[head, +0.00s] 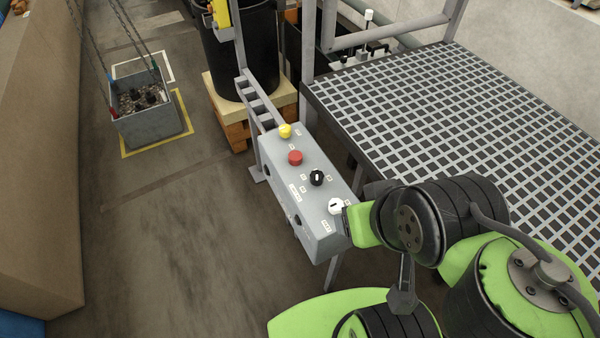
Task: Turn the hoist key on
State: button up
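A grey control box (285,188) on a metal stand carries a row of controls on its sloped top. From back to front these are a yellow button (285,131), a red button (295,158), a black knob (317,178) with a white line, and a white round switch (336,206) with a dark slot mark. The labels are too small to read, so I cannot tell for certain which is the hoist key. My gripper (348,221) is at the box's near right end, close beside the white switch. My arm mostly hides its fingers; contact and opening cannot be told.
A metal grating platform (450,110) lies right of the box. A black barrel (240,55) stands on a wooden pallet (235,122) behind it. A grey skip (150,112) hangs on chains at back left, over a yellow floor outline. The floor (160,230) left of the box is clear.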

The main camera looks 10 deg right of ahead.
aim_at(285, 129)
jog(key=i+j+u, duration=0.45)
jog(key=i+j, duration=0.35)
jog(key=j, duration=0.1)
